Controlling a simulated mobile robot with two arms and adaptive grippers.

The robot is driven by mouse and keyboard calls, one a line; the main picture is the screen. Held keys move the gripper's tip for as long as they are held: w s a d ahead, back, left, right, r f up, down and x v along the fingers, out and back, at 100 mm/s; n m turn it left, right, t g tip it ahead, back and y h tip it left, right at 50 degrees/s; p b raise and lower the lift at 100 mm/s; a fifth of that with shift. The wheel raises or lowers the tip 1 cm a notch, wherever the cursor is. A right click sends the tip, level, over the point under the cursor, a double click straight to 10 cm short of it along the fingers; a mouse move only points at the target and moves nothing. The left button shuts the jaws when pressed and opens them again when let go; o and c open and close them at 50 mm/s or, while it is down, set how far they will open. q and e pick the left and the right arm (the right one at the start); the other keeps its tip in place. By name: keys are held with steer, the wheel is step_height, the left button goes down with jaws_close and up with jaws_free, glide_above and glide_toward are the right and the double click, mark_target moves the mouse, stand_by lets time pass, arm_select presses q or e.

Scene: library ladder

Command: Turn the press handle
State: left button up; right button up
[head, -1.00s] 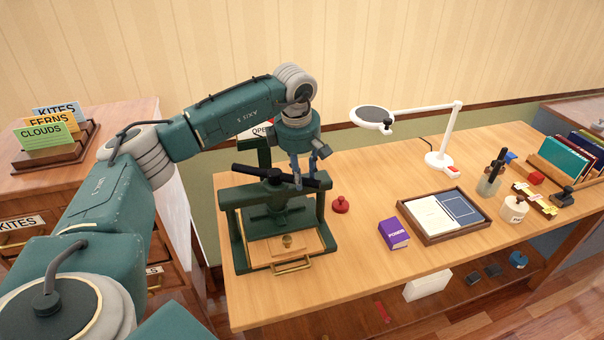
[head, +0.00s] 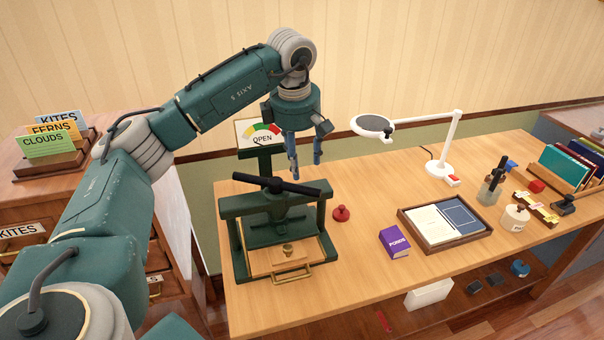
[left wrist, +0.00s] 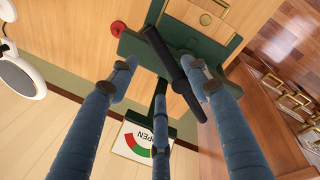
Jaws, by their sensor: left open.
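The press (head: 270,215) is a dark green frame at the left end of the wooden table. Its press handle (head: 300,188) is a black bar lying across the top, also seen in the left wrist view (left wrist: 165,52). A gauge sign (head: 262,133) reading OPEN, with green, yellow and red bands, stands behind it. In the left wrist view the fingers (left wrist: 160,68) partly overlap the bar. My right gripper is not in view.
A red knobbed object (head: 341,213), a purple box (head: 395,243) and a framed tray (head: 428,243) lie right of the press. A white magnifier lamp (head: 447,150) stands farther back. A cabinet with a card rack (head: 45,165) is at the left.

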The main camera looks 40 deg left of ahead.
arm_select(q)
steer(key=shift+s+d+r, duration=0.1)
steer(key=shift+s+r, duration=0.05)
steer(key=shift+r, duration=0.65)
steer(key=shift+s+r, duration=0.15)
steer(key=shift+r, duration=0.6)
